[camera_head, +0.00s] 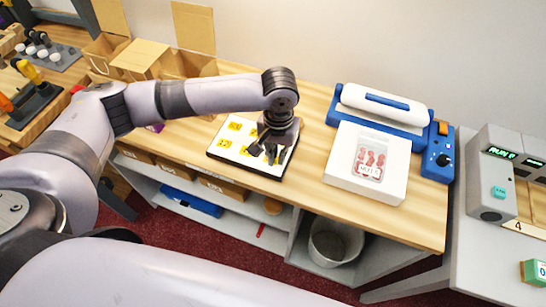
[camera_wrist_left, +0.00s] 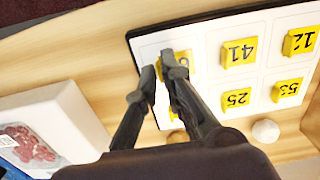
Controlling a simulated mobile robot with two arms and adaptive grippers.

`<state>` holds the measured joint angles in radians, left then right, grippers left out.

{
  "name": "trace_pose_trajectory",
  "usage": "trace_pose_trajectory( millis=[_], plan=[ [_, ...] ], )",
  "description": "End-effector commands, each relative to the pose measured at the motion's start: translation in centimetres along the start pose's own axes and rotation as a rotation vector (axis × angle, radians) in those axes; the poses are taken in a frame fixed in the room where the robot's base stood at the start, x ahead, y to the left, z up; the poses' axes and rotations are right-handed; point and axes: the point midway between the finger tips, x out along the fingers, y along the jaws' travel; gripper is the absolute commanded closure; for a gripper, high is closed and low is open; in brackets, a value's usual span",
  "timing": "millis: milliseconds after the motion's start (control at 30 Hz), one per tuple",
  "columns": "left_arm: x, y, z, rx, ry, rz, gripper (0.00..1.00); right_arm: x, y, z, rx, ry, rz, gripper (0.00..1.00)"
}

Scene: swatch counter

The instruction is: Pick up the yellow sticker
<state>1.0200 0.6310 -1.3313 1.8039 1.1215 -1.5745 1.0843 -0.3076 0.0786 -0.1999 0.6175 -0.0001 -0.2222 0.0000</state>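My left gripper (camera_head: 270,157) points down over the board's right side. In the left wrist view its fingertips (camera_wrist_left: 158,66) are slightly apart, at a yellow sticker (camera_wrist_left: 184,59) partly hidden behind one finger. I see nothing held. My right gripper is not in view.
A white box (camera_head: 339,187) with a clear packet on top stands right of the board, before a blue-and-white machine (camera_head: 385,105). Cardboard boxes (camera_head: 140,62) stand behind left. A grey bin (camera_head: 335,242) sits below the counter. Bare wood lies between board and white box.

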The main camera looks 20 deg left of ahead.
Motion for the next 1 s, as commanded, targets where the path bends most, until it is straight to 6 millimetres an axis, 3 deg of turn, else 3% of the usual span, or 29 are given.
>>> trace_pose_trajectory(
  millis=[167,667,867,1000],
  plan=[
    [0.0,0.0,0.0,0.000,0.000,0.000,1.00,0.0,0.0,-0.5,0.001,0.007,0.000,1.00],
    [-0.6,0.1,-0.1,0.000,0.002,0.002,1.00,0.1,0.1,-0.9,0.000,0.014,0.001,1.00],
    [-3.2,0.1,-0.1,0.001,0.005,0.002,1.00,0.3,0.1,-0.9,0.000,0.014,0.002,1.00],
    [-6.7,0.1,-0.1,0.001,0.007,0.004,1.00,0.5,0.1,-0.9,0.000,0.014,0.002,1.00]
  ],
)
